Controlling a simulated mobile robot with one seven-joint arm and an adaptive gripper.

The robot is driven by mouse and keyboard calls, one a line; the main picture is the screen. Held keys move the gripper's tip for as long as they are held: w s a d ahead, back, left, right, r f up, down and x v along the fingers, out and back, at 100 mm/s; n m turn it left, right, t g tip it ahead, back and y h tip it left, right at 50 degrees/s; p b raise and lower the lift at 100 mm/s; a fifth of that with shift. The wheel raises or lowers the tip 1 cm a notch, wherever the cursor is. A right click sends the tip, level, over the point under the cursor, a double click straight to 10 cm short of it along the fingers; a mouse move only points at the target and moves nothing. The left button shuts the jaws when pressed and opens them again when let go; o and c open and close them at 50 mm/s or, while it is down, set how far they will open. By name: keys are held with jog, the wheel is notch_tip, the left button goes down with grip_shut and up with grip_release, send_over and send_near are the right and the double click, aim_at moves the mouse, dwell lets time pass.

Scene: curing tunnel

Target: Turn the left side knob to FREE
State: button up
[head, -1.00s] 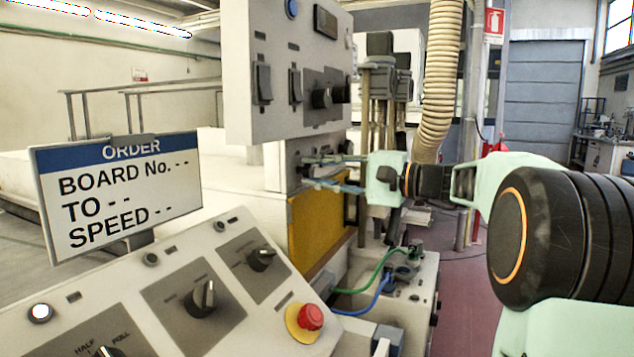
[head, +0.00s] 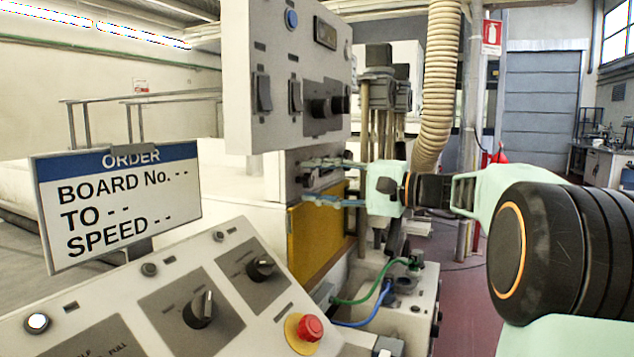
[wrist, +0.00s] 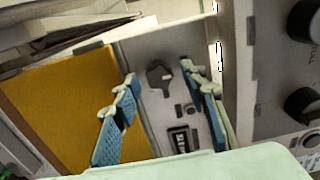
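I cannot tell from a label that this is the left side knob. My gripper (wrist: 160,86) is open, with one blue-padded finger on each side of the knob; no contact is visible. In the head view my gripper (head: 310,181) reaches left to the side panel under the upper control box, and its fingers partly hide the knob area.
The upper control box (head: 262,128) overhangs the fingers and carries more knobs (wrist: 301,103). A yellow panel (wrist: 60,105) lies beside the side panel. In front stand a sloped console with a red emergency button (head: 310,328), an order sign (head: 120,215) and green and blue hoses (head: 360,298).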

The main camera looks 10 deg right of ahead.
jog(key=v, duration=1.2)
jog(key=shift+w+f, duration=0.1)
